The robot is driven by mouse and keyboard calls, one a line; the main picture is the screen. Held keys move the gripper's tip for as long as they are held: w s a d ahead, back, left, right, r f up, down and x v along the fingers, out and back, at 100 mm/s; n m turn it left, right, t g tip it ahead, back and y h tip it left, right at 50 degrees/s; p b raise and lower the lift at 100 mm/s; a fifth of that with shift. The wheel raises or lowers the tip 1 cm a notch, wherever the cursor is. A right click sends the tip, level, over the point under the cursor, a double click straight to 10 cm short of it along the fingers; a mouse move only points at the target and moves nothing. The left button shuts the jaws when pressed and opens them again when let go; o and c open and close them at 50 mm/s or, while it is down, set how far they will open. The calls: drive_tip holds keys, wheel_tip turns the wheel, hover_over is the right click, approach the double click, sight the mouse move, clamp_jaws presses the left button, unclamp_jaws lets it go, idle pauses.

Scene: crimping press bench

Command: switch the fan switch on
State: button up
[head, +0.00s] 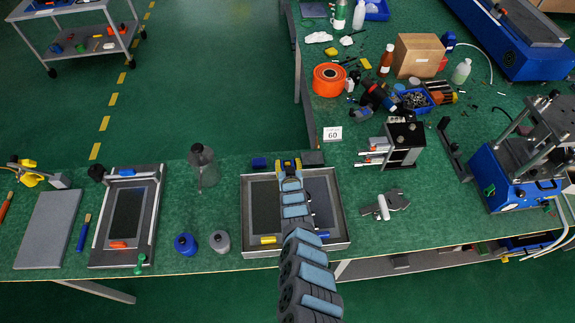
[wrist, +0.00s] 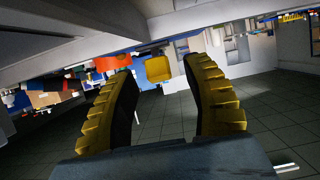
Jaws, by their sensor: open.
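My gripper (head: 290,163) is over the back part of a framed tray with two dark panels (head: 330,195), near the bench's back edge. In the wrist view its two yellow ribbed fingers (wrist: 160,85) are spread apart with nothing held between them. A yellow block-like thing (wrist: 158,69) shows beyond the gap, apart from the fingers. I cannot pick out the fan switch for sure in either view.
A blue press (head: 497,180) with a metal frame stands at right. A small metal fixture (head: 397,145), an orange spool (head: 329,79) and loose tools crowd the right bench. A clear bottle (head: 204,165) and a second frame (head: 127,215) stand left.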

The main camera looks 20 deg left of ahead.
drive_tip(key=shift+w+a, duration=0.2)
drive_tip(key=shift+w, duration=0.1)
drive_tip(key=shift+f, duration=0.1)
clamp_jaws()
